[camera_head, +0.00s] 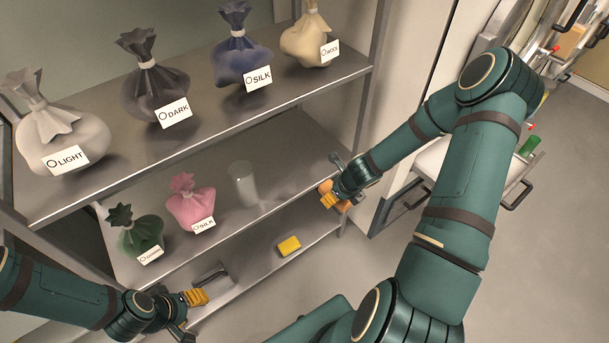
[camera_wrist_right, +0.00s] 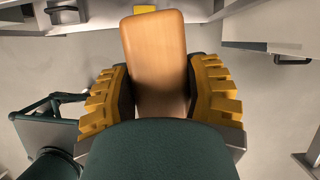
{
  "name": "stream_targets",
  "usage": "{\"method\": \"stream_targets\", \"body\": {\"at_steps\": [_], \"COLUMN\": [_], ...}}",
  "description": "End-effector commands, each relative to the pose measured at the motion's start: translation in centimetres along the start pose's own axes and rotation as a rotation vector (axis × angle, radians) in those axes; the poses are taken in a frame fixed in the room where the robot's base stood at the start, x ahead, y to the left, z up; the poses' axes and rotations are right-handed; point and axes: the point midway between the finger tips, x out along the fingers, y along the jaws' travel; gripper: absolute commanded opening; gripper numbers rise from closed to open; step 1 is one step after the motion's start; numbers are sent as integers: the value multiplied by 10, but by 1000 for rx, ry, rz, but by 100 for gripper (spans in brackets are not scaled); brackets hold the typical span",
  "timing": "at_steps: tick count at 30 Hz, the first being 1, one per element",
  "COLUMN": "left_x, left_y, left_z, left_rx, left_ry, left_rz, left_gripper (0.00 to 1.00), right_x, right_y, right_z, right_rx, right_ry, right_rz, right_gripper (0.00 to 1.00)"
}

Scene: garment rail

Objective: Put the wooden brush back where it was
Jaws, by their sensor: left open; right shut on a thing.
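The wooden brush (camera_wrist_right: 155,50) is in my right gripper (camera_wrist_right: 160,95), between its two yellow-padded fingers in the right wrist view. In the head view the brush (camera_head: 326,188) shows as a small orange-brown piece at my right gripper (camera_head: 337,198), near the right end of the middle shelf. The gripper is shut on it. Most of the brush is hidden by the gripper in the head view. I cannot tell whether it touches the shelf. My left gripper (camera_head: 189,313) is open at the lower left, near the left end of the lowest shelf.
Several tied bags stand on the top shelf (camera_head: 110,185). A green bag (camera_head: 136,232), a pink bag (camera_head: 191,205) and a clear glass (camera_head: 243,186) stand on the middle shelf. A yellow block (camera_head: 289,246) and a dark-handled object (camera_head: 211,277) lie on the lowest shelf.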

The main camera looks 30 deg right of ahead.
Motion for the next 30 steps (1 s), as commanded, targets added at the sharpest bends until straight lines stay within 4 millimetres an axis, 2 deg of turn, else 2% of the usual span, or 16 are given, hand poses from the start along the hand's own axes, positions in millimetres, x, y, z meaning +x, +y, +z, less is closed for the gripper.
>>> {"method": "stream_targets", "body": {"at_steps": [5, 20, 30], "left_x": [2, -20, -42], "left_y": [-1, 8, 16], "left_z": [0, 2, 4], "left_rx": [1, -1, -3], "left_ry": [0, -10, -22], "left_rz": [0, 1, 1], "left_gripper": [50, 50, 50], "right_x": [-1, 31, 51], "right_y": [-12, -19, -24], "right_z": [-1, 83, 130], "right_rx": [87, 83, 82], "right_ry": [-1, -3, -1], "right_rz": [-36, -38, -37], "right_gripper": [12, 12, 12]}}
